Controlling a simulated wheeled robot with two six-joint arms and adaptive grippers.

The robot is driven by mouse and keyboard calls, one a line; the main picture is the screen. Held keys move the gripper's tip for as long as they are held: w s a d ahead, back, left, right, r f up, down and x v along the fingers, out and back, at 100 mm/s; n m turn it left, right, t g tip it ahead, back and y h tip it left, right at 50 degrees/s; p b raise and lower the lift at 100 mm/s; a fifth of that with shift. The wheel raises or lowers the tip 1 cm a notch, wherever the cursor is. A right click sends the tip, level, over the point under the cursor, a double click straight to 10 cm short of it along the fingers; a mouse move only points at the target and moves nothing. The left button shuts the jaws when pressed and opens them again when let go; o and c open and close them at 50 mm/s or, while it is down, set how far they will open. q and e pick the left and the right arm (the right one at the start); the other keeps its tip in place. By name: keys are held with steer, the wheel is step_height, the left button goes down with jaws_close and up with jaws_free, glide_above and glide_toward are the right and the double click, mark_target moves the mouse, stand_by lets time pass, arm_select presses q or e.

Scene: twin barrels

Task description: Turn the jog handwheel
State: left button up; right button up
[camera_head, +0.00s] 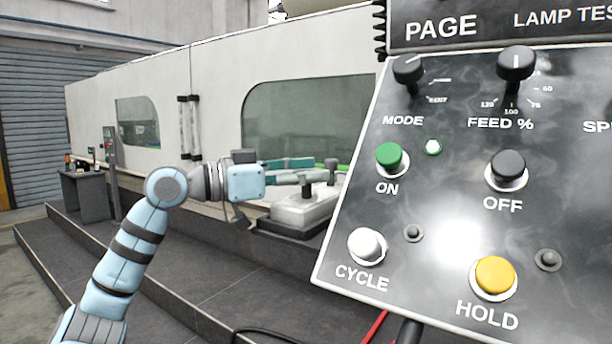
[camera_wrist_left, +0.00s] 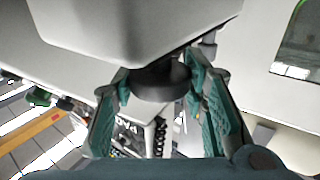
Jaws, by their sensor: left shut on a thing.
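The jog handwheel (camera_wrist_left: 162,84) shows in the left wrist view as a dark round wheel on a short dark shaft under a pale housing. My left gripper (camera_wrist_left: 155,88) has its teal fingers on either side of the wheel and is shut on it. In the head view, my left gripper (camera_head: 318,171) reaches right to a pale box (camera_head: 300,214) with dark upright knobs. Which of these knobs is the handwheel is hard to tell there, as the fingers overlap them. My right gripper is in neither view.
A large control panel (camera_head: 402,200) with knobs and coloured buttons fills the right of the head view. A long white machine (camera_head: 220,90) with windows stands behind. Dark steps (camera_head: 190,290) run along the floor. A small grey table (camera_head: 88,190) stands at the left.

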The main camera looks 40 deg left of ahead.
arm_select(q)
steer(key=shift+m+g+h+p, duration=0.35)
steer(key=shift+m+g+h, duration=0.35)
steer(key=shift+h, duration=0.4)
steer(key=shift+m+h, duration=0.3)
steer(key=shift+f+g, duration=0.15)
steer(key=shift+g, duration=0.15)
steer(key=o, duration=1.2)
steer(key=shift+w+d, duration=0.1)
steer(key=shift+c, duration=0.2)
steer(key=shift+r, duration=0.3)
step_height(320, 180, up, 10)
steer(key=shift+f, duration=0.2)
